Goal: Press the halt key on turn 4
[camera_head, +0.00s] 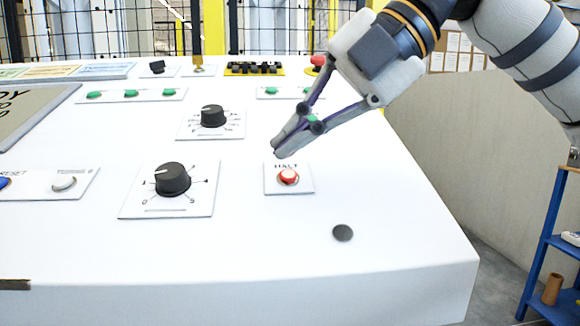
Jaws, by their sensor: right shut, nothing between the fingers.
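The halt key is a red button (289,177) in a white ring on a small white plate marked HALT, right of the middle of the white console (400,238). My right gripper (277,152) comes in from the upper right with its fingers together and empty. In the picture its fingertips are just above the plate's top edge, beside the HALT lettering and partly over it. I cannot tell how high they are over the surface. The red button is uncovered. My left gripper is not in view.
A black dial (173,180) stands left of the halt plate, with a second dial (213,116) farther back. A red mushroom button (318,62) is near the back edge. A dark disc (342,233) lies in front. A white button (64,183) is at left.

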